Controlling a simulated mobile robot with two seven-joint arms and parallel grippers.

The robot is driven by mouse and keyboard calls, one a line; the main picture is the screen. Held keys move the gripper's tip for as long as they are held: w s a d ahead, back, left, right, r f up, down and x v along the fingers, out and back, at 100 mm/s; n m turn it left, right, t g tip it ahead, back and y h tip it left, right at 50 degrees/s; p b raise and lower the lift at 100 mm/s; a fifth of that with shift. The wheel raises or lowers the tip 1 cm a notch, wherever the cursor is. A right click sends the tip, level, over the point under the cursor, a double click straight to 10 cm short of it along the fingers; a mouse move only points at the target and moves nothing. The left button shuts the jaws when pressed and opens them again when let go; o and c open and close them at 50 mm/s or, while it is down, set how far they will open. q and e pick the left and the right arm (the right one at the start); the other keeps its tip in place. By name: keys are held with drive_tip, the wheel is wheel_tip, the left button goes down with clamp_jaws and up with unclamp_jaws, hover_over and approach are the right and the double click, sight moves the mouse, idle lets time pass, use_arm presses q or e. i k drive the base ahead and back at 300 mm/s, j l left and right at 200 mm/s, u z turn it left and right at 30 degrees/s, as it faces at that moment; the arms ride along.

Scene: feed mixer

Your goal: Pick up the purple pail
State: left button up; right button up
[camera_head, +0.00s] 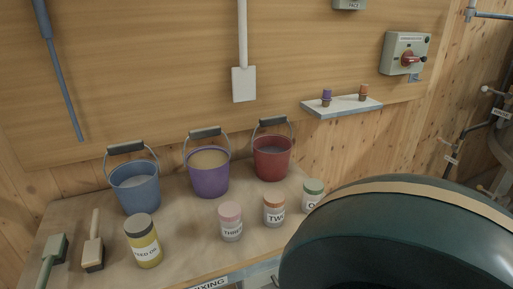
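The purple pail (209,177) stands upright on the wooden bench (188,243), between a blue pail (137,188) on its left and a red pail (272,160) on its right. It holds something tan. Its wire handle with a dark grip (205,132) stands up over the rim and leans toward the back wall. Neither of my grippers shows in the head view.
Jars labelled THREE (231,222) and TWO (274,211), a green-lidded jar (313,195) and a yellow jar (145,243) stand in front of the pails. Brushes (93,252) lie at left. A large dark green rounded body (400,245) fills the lower right.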

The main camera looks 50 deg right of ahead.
sight(207, 165)
drive_tip(key=z, duration=1.4)
